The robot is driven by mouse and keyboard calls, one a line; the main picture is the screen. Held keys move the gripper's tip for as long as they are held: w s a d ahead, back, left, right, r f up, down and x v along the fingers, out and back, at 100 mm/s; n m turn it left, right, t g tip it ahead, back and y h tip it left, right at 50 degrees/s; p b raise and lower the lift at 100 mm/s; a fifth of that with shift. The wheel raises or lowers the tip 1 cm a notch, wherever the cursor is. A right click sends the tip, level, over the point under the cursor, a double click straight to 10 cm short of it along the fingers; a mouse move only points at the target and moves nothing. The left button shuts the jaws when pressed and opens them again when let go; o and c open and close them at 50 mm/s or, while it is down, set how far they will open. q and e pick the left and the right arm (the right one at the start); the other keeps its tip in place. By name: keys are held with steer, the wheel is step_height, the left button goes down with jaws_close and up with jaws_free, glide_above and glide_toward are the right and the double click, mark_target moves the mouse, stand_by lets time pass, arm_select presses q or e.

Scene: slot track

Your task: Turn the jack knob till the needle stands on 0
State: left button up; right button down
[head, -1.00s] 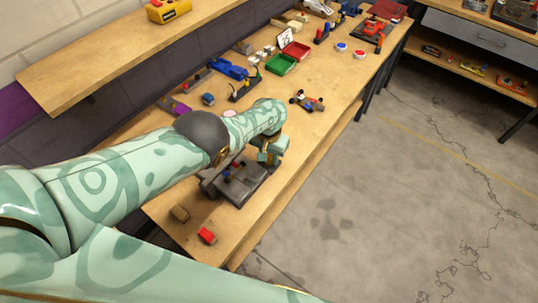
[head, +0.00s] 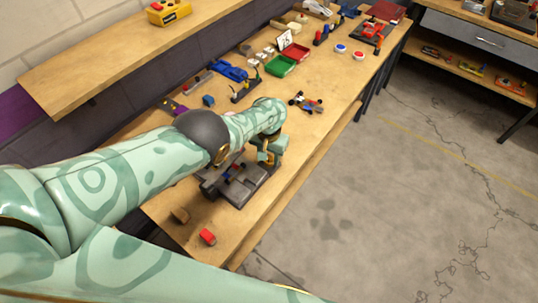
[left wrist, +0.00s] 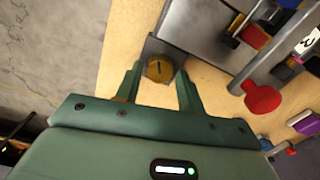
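A round brass knob (left wrist: 160,68) with a dark mark across its face shows in the left wrist view, on the near end of a grey metal device. The device (head: 240,187) also shows in the head view, near the bench's front edge, partly hidden by my arm. My left gripper (left wrist: 158,78) is open, with one finger on each side of the knob. I cannot tell whether the fingers touch it. In the head view my left gripper (head: 268,155) hangs over the device's far end. I cannot make out the needle or its scale. My right gripper is out of view.
Beyond stand a small wheeled model (head: 305,103), a green tray (head: 281,66) and a red tray (head: 294,52).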

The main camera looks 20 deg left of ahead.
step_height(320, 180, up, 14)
steer(key=p, duration=1.2)
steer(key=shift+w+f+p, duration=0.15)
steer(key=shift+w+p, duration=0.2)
